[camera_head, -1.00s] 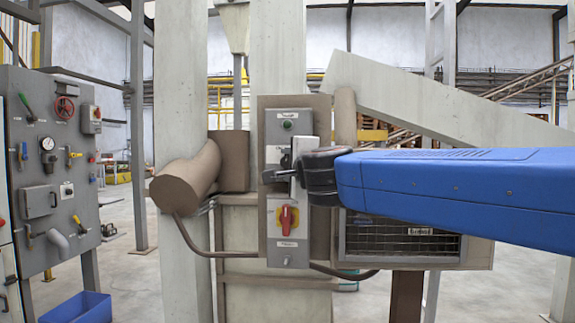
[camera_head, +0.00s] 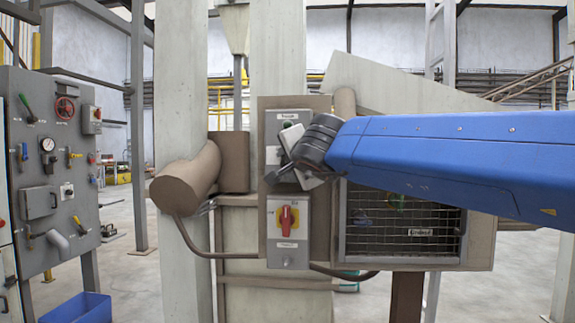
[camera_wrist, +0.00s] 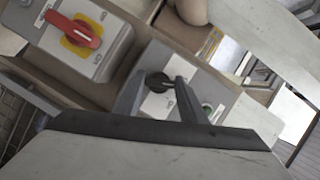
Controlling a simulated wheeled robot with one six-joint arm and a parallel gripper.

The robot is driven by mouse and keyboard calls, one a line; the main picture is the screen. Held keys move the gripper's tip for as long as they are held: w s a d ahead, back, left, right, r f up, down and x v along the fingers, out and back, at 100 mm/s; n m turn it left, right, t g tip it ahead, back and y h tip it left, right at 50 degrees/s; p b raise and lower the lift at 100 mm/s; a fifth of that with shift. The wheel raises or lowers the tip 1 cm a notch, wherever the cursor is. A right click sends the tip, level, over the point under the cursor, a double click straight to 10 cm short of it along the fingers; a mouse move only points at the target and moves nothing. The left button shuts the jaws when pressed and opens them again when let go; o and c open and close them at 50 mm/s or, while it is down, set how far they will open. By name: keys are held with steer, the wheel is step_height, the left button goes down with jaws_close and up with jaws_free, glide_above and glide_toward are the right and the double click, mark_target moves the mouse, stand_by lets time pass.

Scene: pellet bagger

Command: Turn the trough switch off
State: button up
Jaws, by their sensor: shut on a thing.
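The trough switch box (camera_head: 287,117) is the upper grey box on the brown panel, with a label that seems to read "Trough" and a green button. My gripper (camera_head: 290,165) is in front of its lower part and hides the switch knob in the head view. In the wrist view, a black switch knob (camera_wrist: 158,82) sits between the two grey fingers of my gripper (camera_wrist: 157,90), which is shut on it. The fingers are rolled at a slant. Which way the knob points is hard to tell.
Just below is another grey box with a red rotary handle (camera_head: 287,217) on a yellow plate; it also shows in the wrist view (camera_wrist: 78,32). A wire mesh guard (camera_head: 400,225) is to the right, under my arm. A brown motor-like cylinder (camera_head: 185,180) sticks out at left.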

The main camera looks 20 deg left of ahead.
steer(key=shift+n, duration=0.5)
stand_by(0.4)
steer(key=o, duration=1.1)
steer(key=shift+c, duration=0.2)
steer(key=v, duration=1.7)
steer(key=shift+s+r, duration=0.2)
steer(key=shift+r, duration=0.15)
steer(key=shift+w, duration=0.1)
